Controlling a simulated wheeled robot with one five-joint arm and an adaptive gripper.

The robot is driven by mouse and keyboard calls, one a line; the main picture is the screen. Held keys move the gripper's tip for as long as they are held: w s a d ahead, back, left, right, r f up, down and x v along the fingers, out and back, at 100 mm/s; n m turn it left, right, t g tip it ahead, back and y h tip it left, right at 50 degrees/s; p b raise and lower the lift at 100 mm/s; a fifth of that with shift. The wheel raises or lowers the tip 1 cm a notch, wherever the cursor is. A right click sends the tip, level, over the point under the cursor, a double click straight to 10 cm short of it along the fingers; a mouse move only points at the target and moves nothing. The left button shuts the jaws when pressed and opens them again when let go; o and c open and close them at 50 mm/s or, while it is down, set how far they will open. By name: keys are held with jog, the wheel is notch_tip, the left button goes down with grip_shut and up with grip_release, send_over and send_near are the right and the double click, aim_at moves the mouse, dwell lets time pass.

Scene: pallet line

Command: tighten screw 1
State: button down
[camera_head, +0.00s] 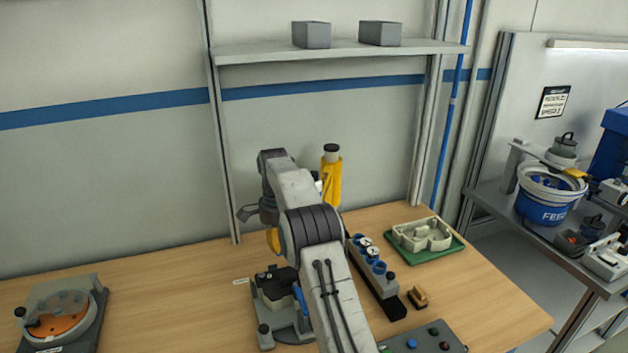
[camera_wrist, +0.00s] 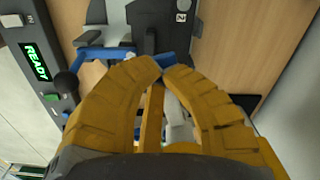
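My gripper (camera_wrist: 162,72) has yellow ribbed fingers, and their tips come together in the wrist view with nothing clearly held. In the head view one yellow finger (camera_head: 272,241) shows beside my arm, above a grey and black fixture (camera_head: 268,335). The wrist view shows the dark fixture (camera_wrist: 150,38) beyond the fingertips, with a blue bar (camera_wrist: 103,53) and a label "2" (camera_wrist: 181,17). A yellow tool with a dark top (camera_head: 331,180) stands upright behind my arm. I cannot make out screw 1 or any screw; my fingers and arm cover part of the fixture.
A "READY" display (camera_wrist: 36,62) is at the left in the wrist view. On the table are a rack with blue-topped parts (camera_head: 375,272), a green tray with a pale casting (camera_head: 425,254), a small brown block (camera_head: 418,297), a button panel (camera_head: 425,342) and an orange-disc device (camera_head: 60,318).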

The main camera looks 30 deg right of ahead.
notch_tip(320, 180, down, 3)
jog(key=shift+f+b, duration=0.1)
jog(key=shift+b, duration=0.7)
jog(key=shift+s+f, duration=0.15)
jog(key=shift+f, duration=0.3)
dwell(0.6)
jog(key=shift+p, duration=0.65)
jog(key=shift+f+p, duration=0.3)
jog(key=shift+p, duration=0.1)
dwell(1.3)
jog(key=shift+r+p, duration=1.9)
jog(key=shift+r, duration=2.75)
